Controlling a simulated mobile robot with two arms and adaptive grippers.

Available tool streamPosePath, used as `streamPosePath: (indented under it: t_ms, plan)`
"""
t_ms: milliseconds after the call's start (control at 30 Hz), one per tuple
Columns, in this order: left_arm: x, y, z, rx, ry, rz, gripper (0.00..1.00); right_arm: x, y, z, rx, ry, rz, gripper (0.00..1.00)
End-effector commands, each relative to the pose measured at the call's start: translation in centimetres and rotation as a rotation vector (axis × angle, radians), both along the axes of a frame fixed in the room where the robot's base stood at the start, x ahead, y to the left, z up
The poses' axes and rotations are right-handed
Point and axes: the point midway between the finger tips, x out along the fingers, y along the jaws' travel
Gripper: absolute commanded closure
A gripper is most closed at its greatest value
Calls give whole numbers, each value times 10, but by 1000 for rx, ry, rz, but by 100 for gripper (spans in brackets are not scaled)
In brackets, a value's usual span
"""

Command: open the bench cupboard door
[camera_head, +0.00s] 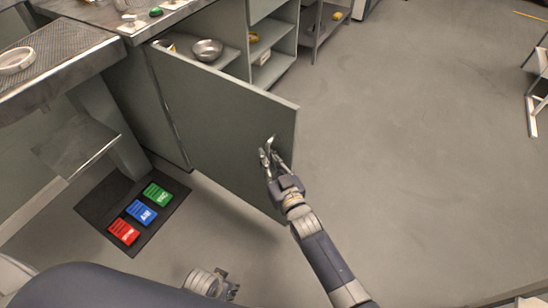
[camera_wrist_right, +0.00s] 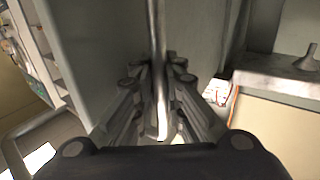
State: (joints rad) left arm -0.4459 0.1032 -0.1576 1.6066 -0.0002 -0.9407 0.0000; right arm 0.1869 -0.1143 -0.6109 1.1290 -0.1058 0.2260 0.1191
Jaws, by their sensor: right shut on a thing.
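The bench cupboard door (camera_head: 225,115) is a grey-green panel standing swung out from the bench, with its hinge side at the left by the bench. My right gripper (camera_head: 268,155) is at the door's outer part, shut on the upright metal door handle (camera_head: 271,144). In the right wrist view the handle (camera_wrist_right: 158,65) runs as a vertical bar between the fingers of my right gripper (camera_wrist_right: 158,110). My left gripper (camera_head: 226,286) is low in the head view, away from the door; its fingers are too small to tell whether they are open.
Behind the door, a metal bowl (camera_head: 207,50) sits on a shelf in the cupboard. A black mat (camera_head: 96,203) with red, blue and green packs lies on the floor at left. The floor (camera_head: 410,150) right of the door is clear.

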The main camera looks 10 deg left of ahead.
Motion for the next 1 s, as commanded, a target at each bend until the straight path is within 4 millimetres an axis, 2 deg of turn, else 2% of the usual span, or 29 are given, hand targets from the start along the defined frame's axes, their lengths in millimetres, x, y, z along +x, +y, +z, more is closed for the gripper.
streamPosePath:
  t_ms: [500,533,567,1000]
  plan:
    - [-1,-1,-1,-2,1,1,60,0,-2,-5,-7,3,-7,100]
    - [-1,-2,-1,-3,2,0,60,0,-2,-5,-7,3,-7,88]
    - [-1,-1,-1,-2,1,1,60,0,-2,-5,-7,3,-7,82]
    - [-2,-3,-1,-5,4,1,60,-5,-1,-3,-2,3,-3,80]
